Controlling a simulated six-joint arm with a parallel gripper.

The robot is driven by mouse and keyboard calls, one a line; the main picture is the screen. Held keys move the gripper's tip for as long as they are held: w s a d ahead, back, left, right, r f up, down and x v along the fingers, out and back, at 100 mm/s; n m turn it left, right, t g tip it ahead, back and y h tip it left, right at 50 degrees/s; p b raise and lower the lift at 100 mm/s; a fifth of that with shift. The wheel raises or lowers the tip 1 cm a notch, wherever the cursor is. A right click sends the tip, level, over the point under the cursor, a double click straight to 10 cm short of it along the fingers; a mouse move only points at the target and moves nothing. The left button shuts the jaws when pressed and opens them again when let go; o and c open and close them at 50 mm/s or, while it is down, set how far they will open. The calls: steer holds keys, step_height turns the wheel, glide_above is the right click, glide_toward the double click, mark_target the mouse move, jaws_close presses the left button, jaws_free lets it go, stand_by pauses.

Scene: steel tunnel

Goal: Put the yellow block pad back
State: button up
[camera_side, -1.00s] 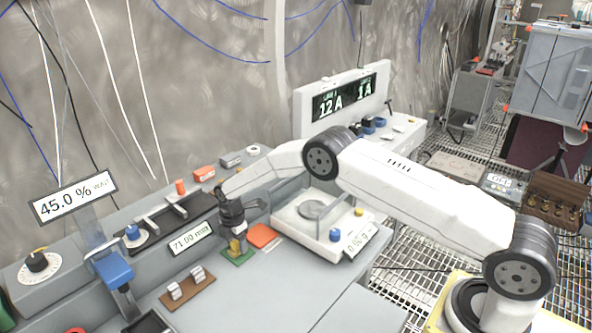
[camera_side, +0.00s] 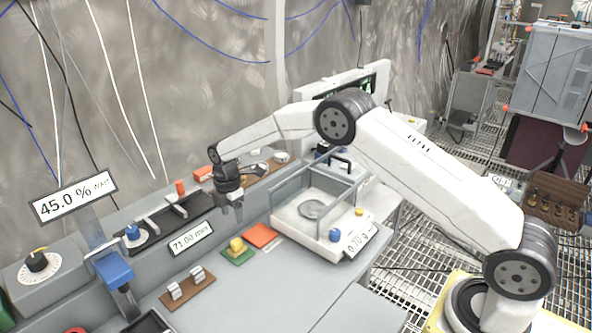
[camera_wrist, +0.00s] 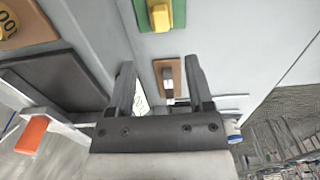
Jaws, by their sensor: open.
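The yellow block (camera_side: 237,244) sits on the green pad (camera_side: 227,256) on the grey bench. In the wrist view the yellow block (camera_wrist: 161,16) and the green pad (camera_wrist: 178,14) show at the top edge, beyond the fingertips and partly cut off. My gripper (camera_side: 236,216) is up above and behind the block, apart from it. In the wrist view my gripper (camera_wrist: 160,78) has its two fingers spread with nothing held between them.
An orange pad (camera_side: 262,235) lies right of the green one. A walled weighing scale (camera_side: 290,220) stands farther right. A brown board with metal pieces (camera_side: 188,292) lies in front left. A black rail fixture (camera_side: 178,216) is behind left. The front bench is clear.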

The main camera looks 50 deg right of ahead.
steer(key=shift+r, duration=0.75)
steer(key=shift+s+r, duration=0.1)
steer(key=s+d+r+m+t, duration=0.1)
steer(key=s+r+m, duration=0.2)
steer(key=s+m, duration=0.6)
steer(key=s+d+r+m+t, duration=0.1)
steer(key=s+m, duration=0.8)
steer(key=s, duration=1.3)
step_height(320, 180, up, 2)
steer(key=shift+d+r+t, duration=0.15)
steer(key=shift+d+t, duration=0.15)
steer(key=shift+d, duration=0.15)
steer(key=shift+c, duration=0.2)
